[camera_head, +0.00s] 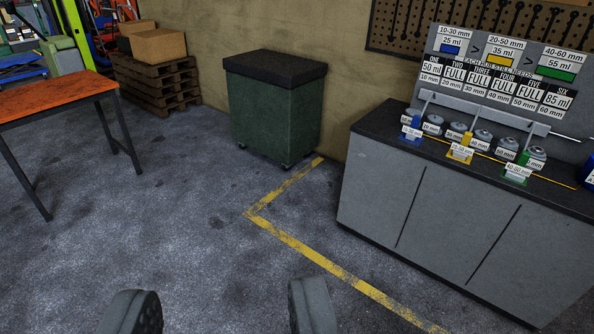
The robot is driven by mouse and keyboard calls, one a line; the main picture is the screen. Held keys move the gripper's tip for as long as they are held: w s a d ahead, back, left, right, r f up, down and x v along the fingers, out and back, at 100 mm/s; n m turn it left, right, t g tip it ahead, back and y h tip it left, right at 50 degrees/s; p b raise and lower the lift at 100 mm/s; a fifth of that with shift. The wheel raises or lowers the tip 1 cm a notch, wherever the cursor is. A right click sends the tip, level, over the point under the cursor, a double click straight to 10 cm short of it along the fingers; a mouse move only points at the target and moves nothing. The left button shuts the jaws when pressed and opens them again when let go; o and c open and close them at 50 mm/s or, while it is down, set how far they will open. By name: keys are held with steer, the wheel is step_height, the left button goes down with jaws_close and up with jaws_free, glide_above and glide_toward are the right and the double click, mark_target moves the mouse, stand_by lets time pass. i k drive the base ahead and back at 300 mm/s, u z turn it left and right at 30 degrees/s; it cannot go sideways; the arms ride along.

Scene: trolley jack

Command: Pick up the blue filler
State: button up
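The blue filler (411,130) stands at the left end of the grey cabinet's dark worktop, with a small white label that seems to read 10-30 mm. A yellow filler (460,149) and a green filler (517,171) stand to its right on the same worktop. My gripper (222,308) shows as two dark, widely spaced fingers at the bottom edge. It is open and empty, low and to the left of the blue filler, well apart from it.
Several small grey jacks (482,140) stand behind the fillers, below a sign board (500,75). The grey cabinet (450,210) fills the right. A green bin (272,110) stands by the wall, an orange table (50,100) at left. The floor between is clear, with a yellow line.

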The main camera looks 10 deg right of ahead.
mark_target(413, 132)
steer(key=z, duration=0.45)
steer(key=i, duration=3.85)
steer(key=z, duration=0.55)
